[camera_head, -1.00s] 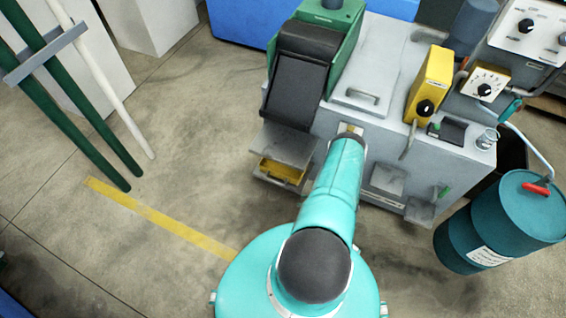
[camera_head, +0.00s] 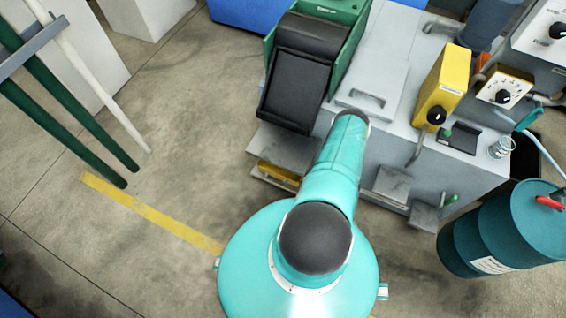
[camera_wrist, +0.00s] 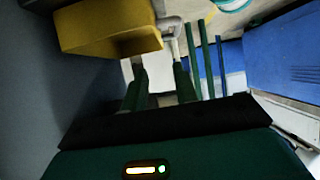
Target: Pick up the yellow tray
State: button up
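The yellow tray (camera_head: 279,174) sits low on the left side of the grey grinding machine, under a grey shelf that hides most of it. In the wrist view the tray (camera_wrist: 108,32) is large at the upper left, with what looks like a grey handle (camera_wrist: 172,24) at its right side. My gripper (camera_wrist: 160,78) shows there as two dark green fingers standing apart, with nothing visible between them. In the head view my gripper is hidden behind my teal arm.
The grey machine (camera_head: 378,62) with a black chute (camera_head: 295,88) stands just beyond my arm. A teal barrel (camera_head: 505,228) is at the right. Green and white poles (camera_head: 80,118) lean at the left. Open floor (camera_head: 190,130) lies between the poles and machine.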

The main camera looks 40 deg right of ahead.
send_near(281, 174)
jog(key=a+r, duration=0.2)
jog(key=w+a+r, duration=0.1)
jog(key=a+r, duration=0.1)
jog(key=shift+w+a+r, duration=0.1)
jog(key=shift+w, duration=0.1)
jog(key=x, duration=0.5)
grip_shut()
jog(key=shift+d, duration=0.2)
dwell(0.8)
